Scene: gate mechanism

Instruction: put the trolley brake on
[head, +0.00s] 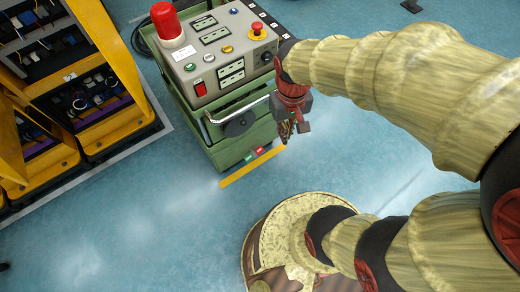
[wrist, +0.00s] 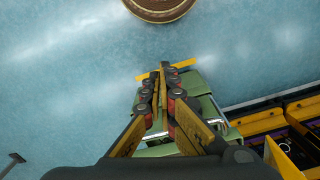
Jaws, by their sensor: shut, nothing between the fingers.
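The trolley is a green cabinet (head: 225,145) with a grey control panel on top. A yellow bar (head: 252,167) runs along its foot, with a small green mark (head: 248,157) and a red mark (head: 260,150) just above it; it looks like the brake bar. My gripper (head: 287,138) points down in front of the trolley's right side, near the bar's right end. In the wrist view my gripper (wrist: 163,78) is shut and empty. Its fingers hide part of the yellow bar (wrist: 183,65) and of the green trolley (wrist: 195,84). I cannot tell whether they touch the bar.
A metal handle (head: 240,108) and a dark round part (head: 239,125) are on the trolley's front. A red beacon (head: 166,22) and red button (head: 257,31) are on its panel. Yellow racks (head: 122,65) stand to the left.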

